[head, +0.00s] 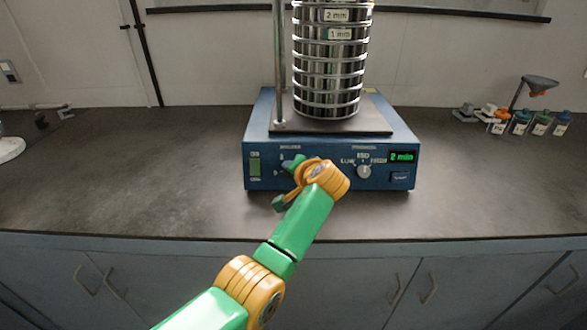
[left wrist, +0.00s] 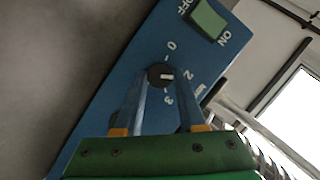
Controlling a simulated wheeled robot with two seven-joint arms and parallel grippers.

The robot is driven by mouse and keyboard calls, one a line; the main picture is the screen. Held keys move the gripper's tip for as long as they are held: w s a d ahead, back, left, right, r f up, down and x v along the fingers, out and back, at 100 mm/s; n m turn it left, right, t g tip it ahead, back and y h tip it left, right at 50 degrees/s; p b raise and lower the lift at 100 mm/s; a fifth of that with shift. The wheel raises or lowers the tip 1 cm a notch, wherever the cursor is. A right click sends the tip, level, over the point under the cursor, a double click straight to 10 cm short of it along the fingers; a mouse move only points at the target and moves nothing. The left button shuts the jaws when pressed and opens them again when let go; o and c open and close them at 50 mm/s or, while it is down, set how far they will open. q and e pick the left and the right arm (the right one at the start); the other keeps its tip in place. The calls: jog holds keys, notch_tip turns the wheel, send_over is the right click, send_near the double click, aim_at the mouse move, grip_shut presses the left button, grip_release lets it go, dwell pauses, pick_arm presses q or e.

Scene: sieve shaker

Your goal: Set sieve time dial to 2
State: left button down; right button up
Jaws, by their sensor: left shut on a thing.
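The blue sieve shaker (head: 330,184) stands on the counter, with a stack of metal sieves (head: 327,75) on top. In the left wrist view its time dial (left wrist: 158,75) is black with a white pointer mark, which points towards the 2. Printed marks 0 to 3 surround it. My left gripper (head: 289,168) is at the panel's left part and hides the dial in the head view. In the left wrist view its two fingers (left wrist: 159,84) are shut on the dial's sides. The green display (head: 403,157) reads "2 min". My right gripper is not in view.
A green power switch (head: 255,165) is left of the dial, and a strength knob (head: 364,171) is to its right.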

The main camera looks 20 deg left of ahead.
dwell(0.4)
pick_arm(q)
jog(key=c, duration=0.5)
grip_release()
jog(key=v, duration=0.7)
jog(key=shift+a, duration=0.1)
